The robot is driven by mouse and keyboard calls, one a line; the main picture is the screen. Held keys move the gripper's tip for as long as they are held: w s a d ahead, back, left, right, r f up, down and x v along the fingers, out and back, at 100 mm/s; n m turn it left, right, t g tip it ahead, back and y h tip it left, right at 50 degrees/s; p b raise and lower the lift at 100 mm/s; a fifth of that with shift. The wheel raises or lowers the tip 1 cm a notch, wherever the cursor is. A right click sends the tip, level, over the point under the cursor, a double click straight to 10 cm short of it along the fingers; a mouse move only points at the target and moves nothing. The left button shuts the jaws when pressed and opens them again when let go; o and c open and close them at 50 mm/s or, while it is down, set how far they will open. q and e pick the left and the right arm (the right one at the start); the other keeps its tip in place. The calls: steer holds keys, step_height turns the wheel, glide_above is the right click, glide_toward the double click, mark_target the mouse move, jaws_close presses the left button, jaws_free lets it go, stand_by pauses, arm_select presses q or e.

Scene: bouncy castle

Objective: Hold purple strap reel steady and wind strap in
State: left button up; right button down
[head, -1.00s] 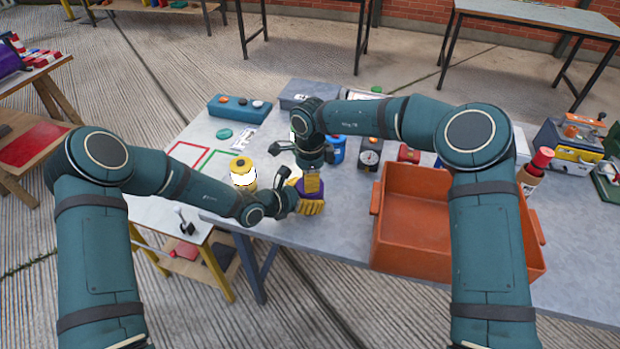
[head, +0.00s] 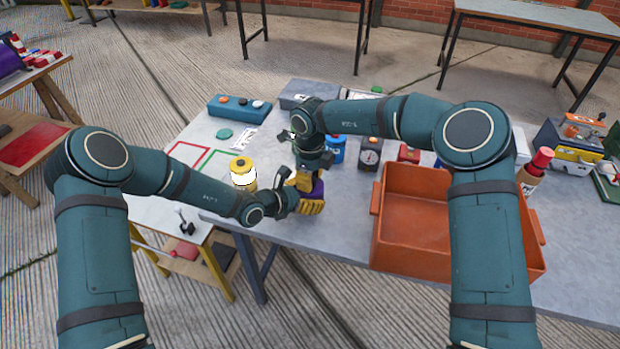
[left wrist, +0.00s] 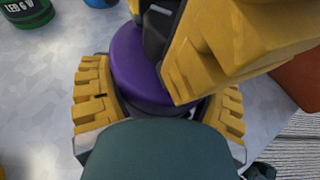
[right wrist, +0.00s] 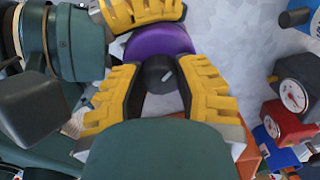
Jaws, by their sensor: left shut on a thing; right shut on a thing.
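The purple strap reel (head: 318,188) stands on the grey table near its front edge, mostly hidden by my grippers in the head view. My left gripper (head: 306,196) is shut around the reel's side; its yellow fingers flank the purple body in the left wrist view (left wrist: 158,105). My right gripper (head: 304,178) comes from above and is shut on the reel's dark knob (right wrist: 160,74), which has a pale mark. The purple top (right wrist: 158,42) shows behind the knob. The strap itself cannot be made out.
An orange crate (head: 412,262) stands close on the right. A yellow-capped jar (head: 242,172) is to the left, and a blue can (head: 336,150) and a dark gauge box (head: 369,155) are behind. Red and green outlined squares (head: 186,153) mark clear table at the left.

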stand_by(0.4)
steer(key=c, duration=0.6)
jaws_free()
steer(key=shift+s, duration=0.1)
steer(key=shift+a+r, duration=0.1)
steer(key=shift+r, duration=0.35)
steer(key=shift+d+r, duration=0.2)
steer(key=shift+r, duration=3.35)
